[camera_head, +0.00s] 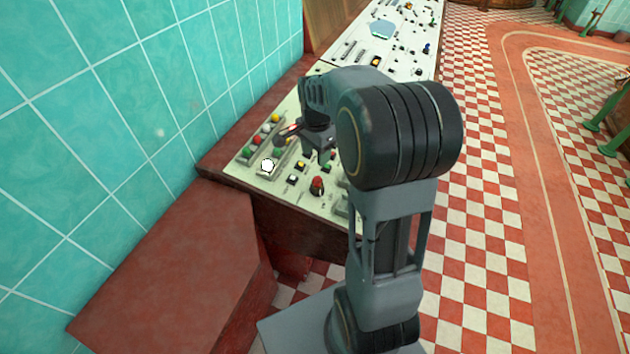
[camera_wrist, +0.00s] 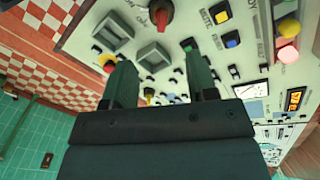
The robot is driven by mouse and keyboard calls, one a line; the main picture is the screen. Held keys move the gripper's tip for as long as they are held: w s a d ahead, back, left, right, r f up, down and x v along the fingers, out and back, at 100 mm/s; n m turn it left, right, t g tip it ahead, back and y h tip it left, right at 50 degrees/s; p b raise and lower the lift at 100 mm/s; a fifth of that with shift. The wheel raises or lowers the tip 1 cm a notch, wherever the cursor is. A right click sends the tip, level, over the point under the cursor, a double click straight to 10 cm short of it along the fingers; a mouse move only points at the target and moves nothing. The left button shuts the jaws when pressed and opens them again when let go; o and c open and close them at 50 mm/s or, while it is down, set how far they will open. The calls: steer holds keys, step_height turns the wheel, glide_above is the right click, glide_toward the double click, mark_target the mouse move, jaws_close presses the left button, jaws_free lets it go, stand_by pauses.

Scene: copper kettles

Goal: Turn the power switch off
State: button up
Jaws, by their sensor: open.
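A red rotary knob (camera_wrist: 160,14) sits on the pale control panel (camera_wrist: 100,28) at the top of the wrist view. Small lettering beside it seems to read ON. In the head view a red knob (camera_head: 317,186) stands near the panel's front end, just below my gripper (camera_head: 318,152). In the wrist view my gripper (camera_wrist: 160,72) is open, with a clear gap between its two dark fingers and nothing held. The knob lies beyond the fingertips and apart from them. I cannot tell the gripper's exact height above the panel.
Coloured buttons, including a white one (camera_head: 267,166), crowd the panel. Grey square-framed controls (camera_wrist: 154,55) and a yellow-and-red button (camera_wrist: 107,62) lie near the fingers. A teal tiled wall (camera_head: 150,90) rises along the left. The checkered floor (camera_head: 480,230) to the right is open.

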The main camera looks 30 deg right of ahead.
mark_target(316, 178)
step_height(316, 178, down, 14)
steer(key=shift+w+d+r+p, duration=0.1)
steer(key=shift+w+p, duration=0.05)
steer(key=shift+p, duration=0.45)
steer(key=shift+c, duration=0.2)
steer(key=c, duration=0.6)
